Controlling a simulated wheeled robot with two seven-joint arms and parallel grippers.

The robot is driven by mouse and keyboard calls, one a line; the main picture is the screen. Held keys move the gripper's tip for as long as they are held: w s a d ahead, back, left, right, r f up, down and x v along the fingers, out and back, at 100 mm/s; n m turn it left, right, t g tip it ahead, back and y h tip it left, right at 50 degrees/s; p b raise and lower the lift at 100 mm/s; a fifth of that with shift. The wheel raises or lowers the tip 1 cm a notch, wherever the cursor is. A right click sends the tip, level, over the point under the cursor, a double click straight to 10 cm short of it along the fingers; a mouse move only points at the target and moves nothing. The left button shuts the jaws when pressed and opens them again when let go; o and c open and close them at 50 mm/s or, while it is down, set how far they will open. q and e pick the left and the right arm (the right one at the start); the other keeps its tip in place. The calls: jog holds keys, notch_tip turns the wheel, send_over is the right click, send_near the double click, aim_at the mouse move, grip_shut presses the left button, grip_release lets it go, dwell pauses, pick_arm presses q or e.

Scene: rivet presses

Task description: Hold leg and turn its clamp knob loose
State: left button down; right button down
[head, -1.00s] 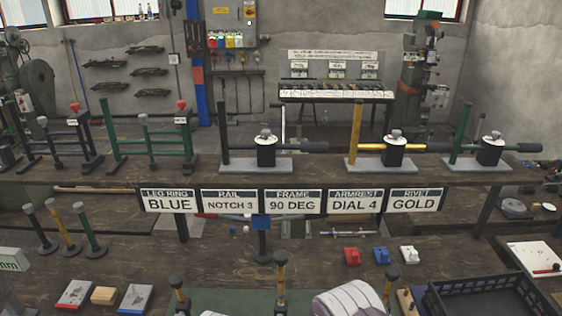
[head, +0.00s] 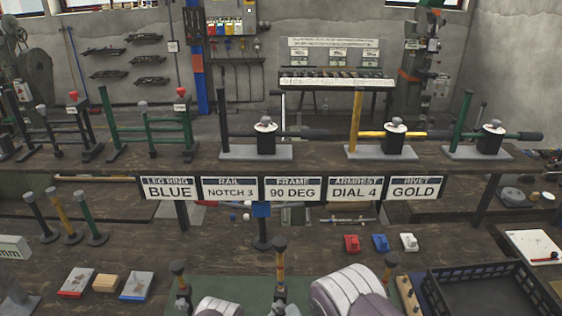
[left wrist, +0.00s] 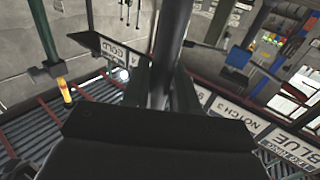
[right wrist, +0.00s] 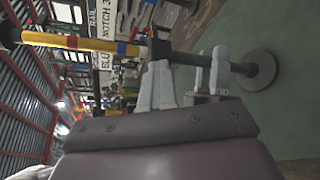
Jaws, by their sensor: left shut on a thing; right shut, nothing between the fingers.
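Three upright legs stand at the bottom of the head view, the middle one (head: 280,262) yellow with coloured bands and a dark cap. My left gripper (left wrist: 160,88) is shut on the dark lower tube (left wrist: 168,45) of a leg. My right gripper (right wrist: 157,68) is shut and empty, its pale fingertips close to the small dark clamp knob (right wrist: 157,33) on the leg's collar. Whether they touch it I cannot tell. The leg's yellow tube (right wrist: 70,42) and round foot (right wrist: 262,70) show in the right wrist view. In the head view the hands flank the middle leg, fingertips mostly hidden.
A green mat (head: 245,288) lies under the work. A black crate (head: 490,290) is at the right. A raised shelf with presses (head: 265,140) and signs (head: 293,188) spans the back.

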jog(key=shift+a+r, duration=0.6)
jog(key=shift+r, duration=0.15)
jog(key=shift+d+r, duration=0.1)
jog(key=s, duration=0.6)
jog(key=shift+r, duration=0.15)
dwell(0.4)
pick_arm(q)
jog(key=c, duration=0.8)
grip_release()
